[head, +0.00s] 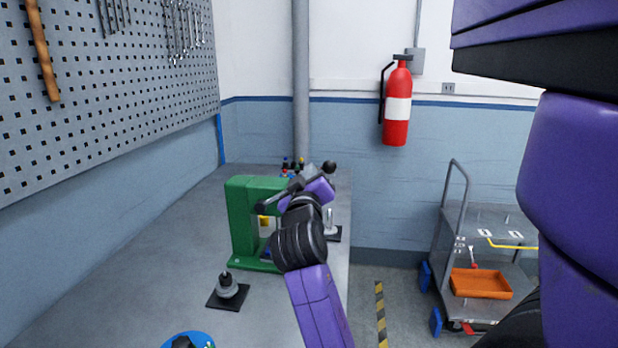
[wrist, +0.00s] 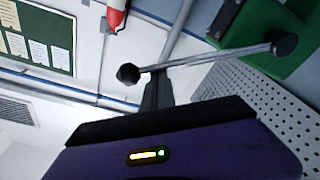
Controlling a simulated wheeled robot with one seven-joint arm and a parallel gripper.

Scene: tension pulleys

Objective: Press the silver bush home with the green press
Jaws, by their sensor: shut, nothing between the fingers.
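The green press (head: 242,215) stands on the grey bench, partly hidden behind my arm. Its lever ends in a black ball knob (head: 329,167) at the upper right. In the wrist view the metal lever (wrist: 215,57) runs from the green press body to the knob. My gripper (wrist: 156,80) is shut and empty, its fingertips at the lever close to the knob; whether they touch cannot be told. A yellow part (head: 264,226) shows in the press opening. I cannot make out the silver bush there; my arm hides part of the opening.
A grey part on a black plate (head: 227,291) stands in front of the press. A silver upright pin on a black base (head: 331,232) stands near the bench's right edge. Small coloured items (head: 291,164) are behind the press. A blue round thing (head: 188,340) is at the near edge.

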